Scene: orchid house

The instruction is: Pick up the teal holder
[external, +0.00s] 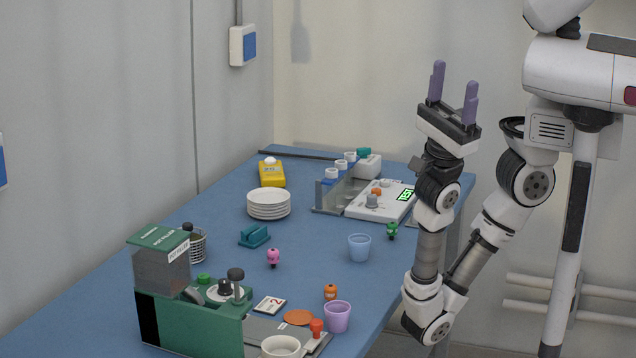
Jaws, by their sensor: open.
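The teal holder (254,236) is a small teal block with a raised upper part. It sits on the blue table, left of the middle, in front of the stack of white plates. My gripper (454,92) is raised above the right edge of the table with its two purple fingers pointing up. The fingers are apart with nothing between them. The gripper is well to the right of the holder and higher, not touching anything.
White plates (269,203) are stacked behind the holder; a wire basket (197,246) stands left. A pink figure (273,257) and a blue cup (359,247) are to the right. A green machine (190,315) fills the front. The blue table (318,262) has clear patches between.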

